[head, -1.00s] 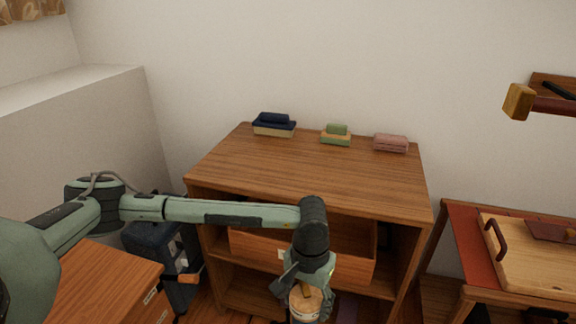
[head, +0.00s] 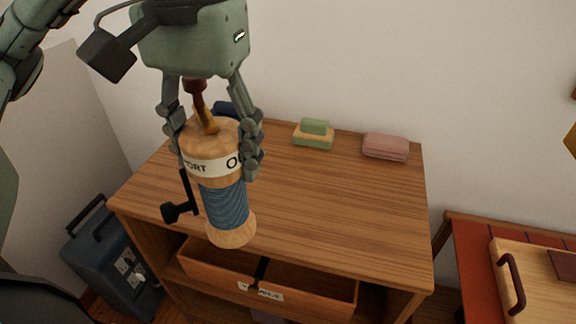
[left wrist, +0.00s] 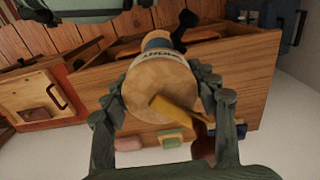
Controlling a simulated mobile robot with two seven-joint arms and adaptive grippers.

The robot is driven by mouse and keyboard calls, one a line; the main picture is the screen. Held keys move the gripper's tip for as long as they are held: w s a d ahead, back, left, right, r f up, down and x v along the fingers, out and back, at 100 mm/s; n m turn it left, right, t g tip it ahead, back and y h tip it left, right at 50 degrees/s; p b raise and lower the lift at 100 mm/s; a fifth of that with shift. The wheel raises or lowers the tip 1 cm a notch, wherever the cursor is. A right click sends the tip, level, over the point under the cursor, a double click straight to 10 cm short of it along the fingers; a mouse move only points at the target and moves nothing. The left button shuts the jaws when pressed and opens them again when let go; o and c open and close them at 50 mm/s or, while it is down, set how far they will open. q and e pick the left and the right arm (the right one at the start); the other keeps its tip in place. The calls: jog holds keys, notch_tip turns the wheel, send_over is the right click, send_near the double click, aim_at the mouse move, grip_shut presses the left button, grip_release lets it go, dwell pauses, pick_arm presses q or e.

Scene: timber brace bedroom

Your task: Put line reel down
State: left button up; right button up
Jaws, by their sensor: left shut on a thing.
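The line reel (head: 228,205) is a wooden spool wound with blue line, with a white lettered band, a brass and dark red handle on top and a black crank at its side. My left gripper (head: 213,150) is shut on its upper wooden part and holds it tilted, in front of and over the near left part of the wooden cabinet top (head: 340,190). In the left wrist view the reel's round top (left wrist: 160,90) sits between the fingers of the left gripper (left wrist: 163,92). I cannot tell the reel's height over the top. My right gripper is not in view.
Along the back of the top lie a dark blue stack (head: 228,110), a green and tan stack (head: 314,134) and a pink folded bundle (head: 385,147). A labelled drawer (head: 300,288) shows below. A blue-grey case (head: 112,262) stands left. The top's middle and right are clear.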

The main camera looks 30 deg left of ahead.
pick_arm(q)
jog(key=shift+w+a+r, duration=0.1)
jog(key=shift+a, duration=0.1)
jog(key=w+a+f+b, duration=0.2)
jog(key=w+a+f, duration=0.1)
jog(key=w+f, duration=0.7)
jog(key=shift+w+a+f, duration=0.15)
jog(key=shift+w+f, duration=0.1)
jog(key=shift+f, duration=0.1)
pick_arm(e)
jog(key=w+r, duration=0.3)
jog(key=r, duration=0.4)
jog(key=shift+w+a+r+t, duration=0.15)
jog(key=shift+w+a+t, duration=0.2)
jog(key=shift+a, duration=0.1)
pick_arm(q)
jog(key=shift+b, duration=0.3)
jog(key=shift+f, duration=0.2)
jog(key=o, duration=1.8)
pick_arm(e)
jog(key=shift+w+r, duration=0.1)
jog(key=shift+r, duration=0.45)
pick_arm(q)
jog(key=shift+r, duration=0.1)
